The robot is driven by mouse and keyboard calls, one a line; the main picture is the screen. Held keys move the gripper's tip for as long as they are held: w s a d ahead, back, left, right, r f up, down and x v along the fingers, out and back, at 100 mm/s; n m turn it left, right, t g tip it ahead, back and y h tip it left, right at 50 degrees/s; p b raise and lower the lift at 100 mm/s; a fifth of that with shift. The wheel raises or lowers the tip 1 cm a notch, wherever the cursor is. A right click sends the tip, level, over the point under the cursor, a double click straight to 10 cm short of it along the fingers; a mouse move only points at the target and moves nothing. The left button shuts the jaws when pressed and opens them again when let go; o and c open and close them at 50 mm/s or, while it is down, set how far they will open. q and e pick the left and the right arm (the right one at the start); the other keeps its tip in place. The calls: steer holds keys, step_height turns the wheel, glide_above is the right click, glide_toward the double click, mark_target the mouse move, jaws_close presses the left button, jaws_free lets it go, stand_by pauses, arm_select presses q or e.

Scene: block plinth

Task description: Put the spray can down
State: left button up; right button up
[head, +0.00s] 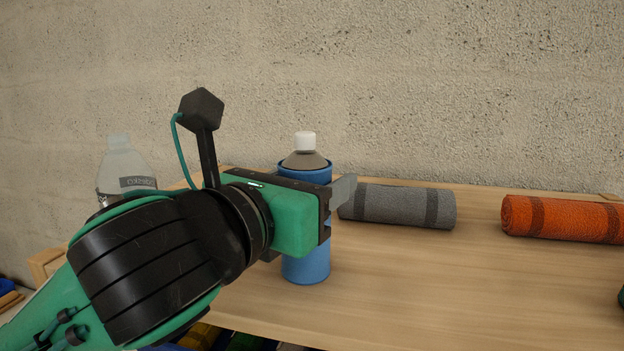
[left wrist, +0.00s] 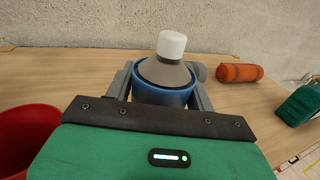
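The spray can (head: 307,258) is blue with a grey shoulder and a white cap, and it is upright over the wooden top (head: 430,280). Its cap and shoulder show large in the left wrist view (left wrist: 166,72). My left gripper (head: 335,192) is around the can's upper body, one finger on each side, and looks shut on it. The can's base appears at the level of the wooden top; I cannot tell whether it touches. A green and dark part at the right edge of the left wrist view seems to be my right gripper (left wrist: 300,104); its fingers are not clear.
A rolled grey towel (head: 395,205) lies just right of the can, with a rolled orange towel (head: 565,219) farther right. A clear bottle (head: 125,165) stands at left, partly behind my arm. A red container (left wrist: 25,130) shows in the left wrist view. The front right wood is clear.

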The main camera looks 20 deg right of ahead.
arm_select(q)
steer(key=shift+o, duration=1.3)
steer(key=shift+r, duration=0.2)
steer(key=b+v, duration=0.5)
steer(key=v, duration=0.7)
